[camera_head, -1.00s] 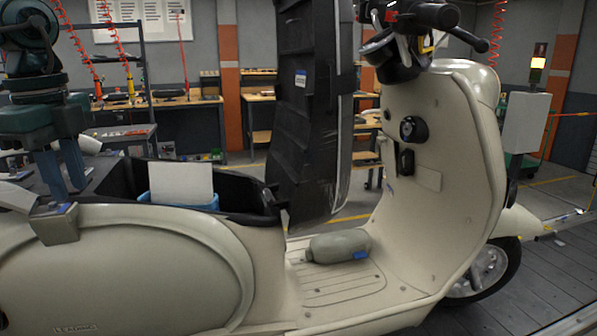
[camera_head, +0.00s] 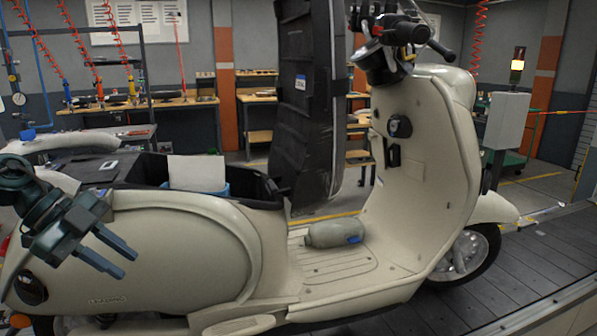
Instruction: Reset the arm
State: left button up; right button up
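My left gripper (camera_head: 128,267) comes in from the left edge, in front of the cream scooter's (camera_head: 185,250) rear side panel. Its two dark fingers are apart with nothing between them, pointing right and slightly down. I cannot tell whether it touches the panel. My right gripper is out of view. The scooter's black seat (camera_head: 300,100) stands raised upright. A white card and something blue (camera_head: 197,175) sit in the open bay under the seat. A grey-green bottle-like object (camera_head: 335,233) with a blue cap lies on the footboard.
The scooter stands on the dark slat conveyor (camera_head: 545,255). A grey box (camera_head: 505,120) on a post stands to the right. Workbenches (camera_head: 180,103) line the back, with coiled red hoses above. Free floor shows at the right.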

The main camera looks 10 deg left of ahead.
pick_arm(q)
jog(key=s+d+f+n+t+p, duration=0.1)
jog(key=d+f+n+t, duration=0.25)
jog(key=f, duration=0.35)
jog(key=s+d+f+n+t+p, duration=0.1)
jog(key=d+f+n+t, duration=0.2)
jog(key=f, duration=0.4)
jog(key=s+d+f+n+t+p, duration=0.1)
jog(key=d+f+n+t, duration=0.1)
jog(key=f+n+t, duration=0.4)
jog(key=s+d+f+n+g+y, duration=0.1)
jog(key=s+d+f+g+y, duration=0.1)
jog(key=s+d+f, duration=0.2)
jog(key=s+d+f+n+g+y+p, duration=0.1)
jog(key=s+d+f, duration=0.4)
jog(key=d, duration=0.5)
jog(key=shift+s+d+f+n+g+y, duration=0.2)
jog(key=shift+f+n+g+y, duration=0.4)
jog(key=shift+n+g+y, duration=0.2)
